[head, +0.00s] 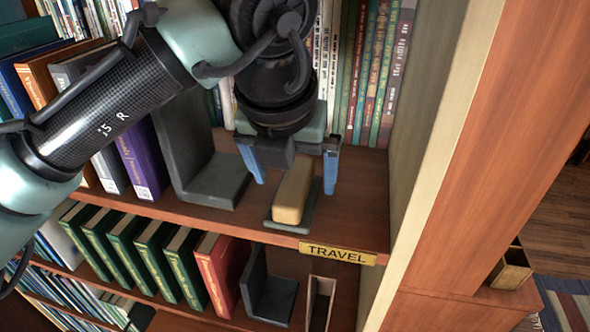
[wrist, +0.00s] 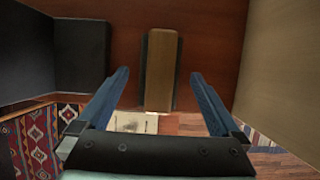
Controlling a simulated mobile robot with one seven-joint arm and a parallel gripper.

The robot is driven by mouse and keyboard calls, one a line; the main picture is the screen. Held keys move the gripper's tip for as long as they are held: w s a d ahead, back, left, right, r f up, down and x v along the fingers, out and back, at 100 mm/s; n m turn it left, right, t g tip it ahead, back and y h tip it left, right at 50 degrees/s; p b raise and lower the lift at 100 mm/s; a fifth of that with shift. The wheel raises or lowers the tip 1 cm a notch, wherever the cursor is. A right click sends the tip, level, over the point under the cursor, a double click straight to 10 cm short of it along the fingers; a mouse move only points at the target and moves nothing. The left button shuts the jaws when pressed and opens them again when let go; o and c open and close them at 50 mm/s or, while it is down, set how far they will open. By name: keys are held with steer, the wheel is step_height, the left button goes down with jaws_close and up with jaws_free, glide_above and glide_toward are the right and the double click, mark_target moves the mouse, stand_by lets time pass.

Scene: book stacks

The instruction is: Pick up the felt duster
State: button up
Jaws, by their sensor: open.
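The felt duster (head: 293,192) has a tan block on a dark grey felt base. It lies on the wooden shelf near the front edge, above the TRAVEL label. In the wrist view the duster (wrist: 161,70) is upright in the picture, in the middle. My gripper (head: 294,184) is open, with one blue finger on each side of the duster and a gap on both sides. In the wrist view my gripper (wrist: 159,73) also straddles it, with nothing held. I cannot tell how far down the fingertips reach beside it.
A dark bookend (head: 215,182) stands left of the duster; it also fills the upper left of the wrist view (wrist: 80,50). A row of books (head: 375,75) stands behind. The shelf's side panel (head: 425,100) is to the right. The TRAVEL label (head: 337,253) is on the front edge.

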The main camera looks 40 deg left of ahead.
mark_target(295, 181)
steer(key=shift+b+x, duration=0.6)
steer(key=shift+x, duration=0.75)
steer(key=shift+f, duration=0.15)
steer(key=c, duration=1.3)
steer(key=shift+c, duration=0.2)
